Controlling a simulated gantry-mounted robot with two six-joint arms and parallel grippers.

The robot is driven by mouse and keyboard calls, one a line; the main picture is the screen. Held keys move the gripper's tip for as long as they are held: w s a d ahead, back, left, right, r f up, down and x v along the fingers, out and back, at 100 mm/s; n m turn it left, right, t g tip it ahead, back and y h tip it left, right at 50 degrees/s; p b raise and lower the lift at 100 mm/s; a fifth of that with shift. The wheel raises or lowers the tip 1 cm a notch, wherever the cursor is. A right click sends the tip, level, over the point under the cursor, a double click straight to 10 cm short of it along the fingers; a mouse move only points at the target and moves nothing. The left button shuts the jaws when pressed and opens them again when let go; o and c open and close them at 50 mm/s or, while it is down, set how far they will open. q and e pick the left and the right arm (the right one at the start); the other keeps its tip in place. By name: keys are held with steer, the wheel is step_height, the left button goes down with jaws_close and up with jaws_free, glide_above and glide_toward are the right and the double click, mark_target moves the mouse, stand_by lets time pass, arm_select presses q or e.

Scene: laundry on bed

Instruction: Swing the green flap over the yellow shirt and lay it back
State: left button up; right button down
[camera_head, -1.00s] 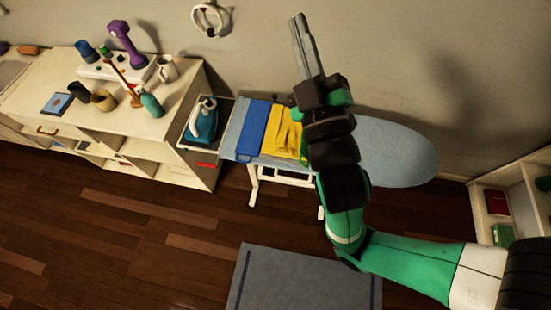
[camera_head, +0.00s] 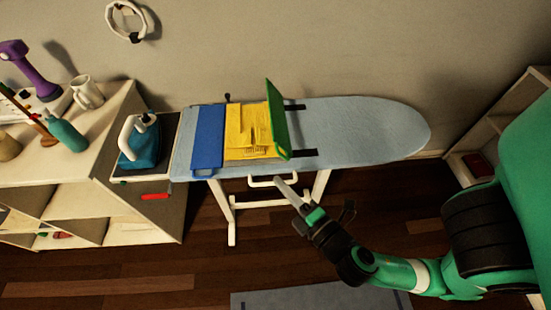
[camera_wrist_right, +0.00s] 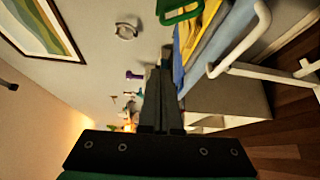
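The green flap (camera_head: 278,120) stands raised at the right edge of the yellow shirt (camera_head: 245,130) on the ironing board. A blue flap (camera_head: 207,137) lies flat at the shirt's left. My right gripper (camera_head: 284,186) is in front of the board's near edge, below the green flap and apart from it. In the right wrist view its two fingers (camera_wrist_right: 161,95) lie together with nothing between them. The green flap's edge (camera_wrist_right: 180,12) shows at the top of that view, with a strip of the yellow shirt (camera_wrist_right: 207,17) beside it. My left gripper is not in view.
The light blue ironing board (camera_head: 365,130) has free room right of the flap. A white bar (camera_head: 268,181) sits under its front edge, close to my right gripper. An iron (camera_head: 141,142) stands at the board's left end, beside a cluttered cabinet (camera_head: 112,125).

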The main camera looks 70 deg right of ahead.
steer(key=w+d+p, duration=0.3)
steer(key=w+d, duration=0.1)
steer(key=d, duration=0.3)
steer(key=shift+d, duration=0.25)
steer(key=shift+w, duration=0.1)
